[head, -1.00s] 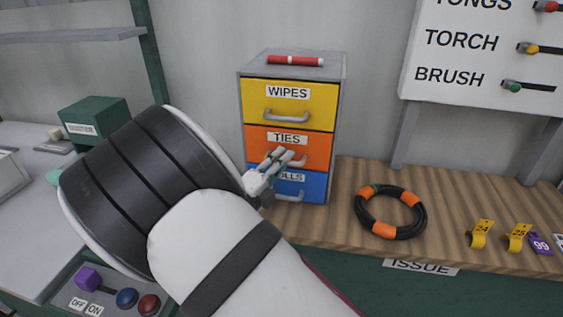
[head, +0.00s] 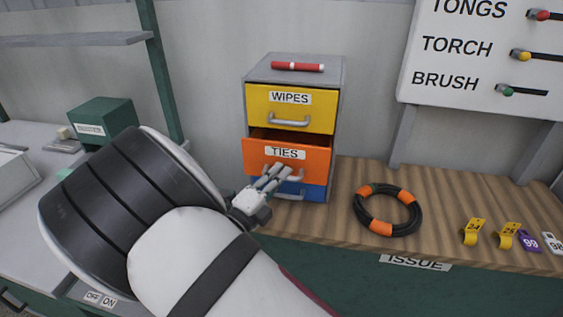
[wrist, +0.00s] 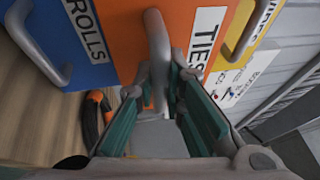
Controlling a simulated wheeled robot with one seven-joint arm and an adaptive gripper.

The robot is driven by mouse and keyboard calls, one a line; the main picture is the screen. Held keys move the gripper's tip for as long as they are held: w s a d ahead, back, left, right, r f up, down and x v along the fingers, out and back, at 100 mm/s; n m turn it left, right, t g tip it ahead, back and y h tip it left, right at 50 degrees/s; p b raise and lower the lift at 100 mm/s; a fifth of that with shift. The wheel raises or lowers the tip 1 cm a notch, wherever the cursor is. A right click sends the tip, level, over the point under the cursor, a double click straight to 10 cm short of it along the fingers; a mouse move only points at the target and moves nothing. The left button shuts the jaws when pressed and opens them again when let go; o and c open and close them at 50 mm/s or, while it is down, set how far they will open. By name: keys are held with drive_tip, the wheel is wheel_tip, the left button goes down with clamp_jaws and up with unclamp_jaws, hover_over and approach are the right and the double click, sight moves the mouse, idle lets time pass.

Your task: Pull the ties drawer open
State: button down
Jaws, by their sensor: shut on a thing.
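The orange ties drawer (head: 262,155) is the middle one in the small grey cabinet (head: 336,120). It stands partly out, with a dark gap above its front. My gripper (head: 278,177) is at its front, shut on the drawer's grey handle. In the wrist view the ties drawer (wrist: 128,30) fills the upper middle, and its handle (wrist: 157,45) runs between the fingers of my gripper (wrist: 160,90). The drawer's inside is mostly hidden.
The yellow wipes drawer (head: 262,105) above is shut. The blue drawer (head: 315,190) below is partly covered. A red marker-like stick (head: 297,67) lies on top of the cabinet. A black and orange hose coil (head: 381,229) lies to the right on the wooden counter (head: 450,190).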

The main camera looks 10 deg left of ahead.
drive_tip(key=s+p, duration=0.4)
drive_tip(key=s, duration=0.7)
drive_tip(key=shift+s, duration=0.15)
drive_tip(key=c, duration=1.9)
unclamp_jaws()
drive_tip(key=v, duration=1.2)
